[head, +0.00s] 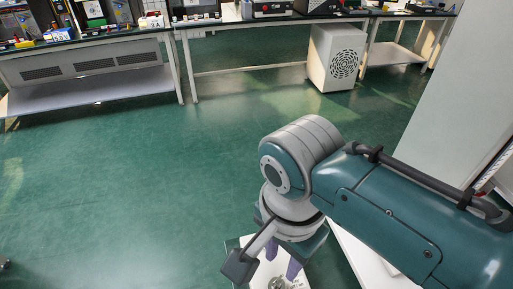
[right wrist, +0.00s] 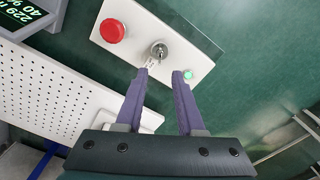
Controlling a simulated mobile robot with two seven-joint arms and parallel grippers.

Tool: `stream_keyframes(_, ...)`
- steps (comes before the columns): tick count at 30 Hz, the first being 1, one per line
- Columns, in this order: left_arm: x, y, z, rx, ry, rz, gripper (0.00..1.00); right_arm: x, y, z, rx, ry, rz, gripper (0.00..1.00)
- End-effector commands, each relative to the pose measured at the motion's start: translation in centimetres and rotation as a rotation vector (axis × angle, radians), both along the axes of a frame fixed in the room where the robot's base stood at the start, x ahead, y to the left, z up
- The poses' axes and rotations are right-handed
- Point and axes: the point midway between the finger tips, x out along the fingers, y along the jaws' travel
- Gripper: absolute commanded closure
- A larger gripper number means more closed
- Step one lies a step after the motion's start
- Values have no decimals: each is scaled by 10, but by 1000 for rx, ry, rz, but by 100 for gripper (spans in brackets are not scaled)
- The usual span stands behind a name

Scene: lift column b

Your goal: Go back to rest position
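My right gripper (head: 281,262) points down in the head view, at the end of my teal arm. In the right wrist view its two purple fingers (right wrist: 159,76) stand apart with nothing between them, so it is open. Just beyond the fingertips is a white control panel (right wrist: 135,47). It carries a red round button (right wrist: 112,31), a metal key switch (right wrist: 158,50) and a small lit green button (right wrist: 188,74). The left fingertip looks close to the key switch; I cannot tell whether they touch. The panel (head: 259,279) is partly hidden by the gripper in the head view. My left gripper is not in view.
A white perforated board (right wrist: 70,85) and a dark display with green digits (right wrist: 30,14) lie left in the wrist view. Lab benches (head: 95,45) line the back, with a white cabinet (head: 332,55) beneath. Open green floor (head: 130,180) fills the left and middle.

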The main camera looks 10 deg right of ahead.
Motion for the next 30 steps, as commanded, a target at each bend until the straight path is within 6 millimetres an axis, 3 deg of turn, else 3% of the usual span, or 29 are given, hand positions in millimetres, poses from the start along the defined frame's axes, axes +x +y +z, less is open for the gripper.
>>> stream_keyframes(1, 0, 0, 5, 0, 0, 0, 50, 0, 0, 10, 2, -1, 0, 62)
stream_keyframes(6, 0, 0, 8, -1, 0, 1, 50, -1, 0, 21, 0, 2, 0, 62)
stream_keyframes(22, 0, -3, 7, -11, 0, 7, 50, -2, 0, 22, 6, -2, 18, 62)
stream_keyframes(26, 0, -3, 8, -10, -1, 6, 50, -17, -2, 23, 41, -28, 145, 62)
stream_keyframes(30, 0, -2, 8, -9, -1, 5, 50, -47, -17, 35, 70, -107, 417, 62)
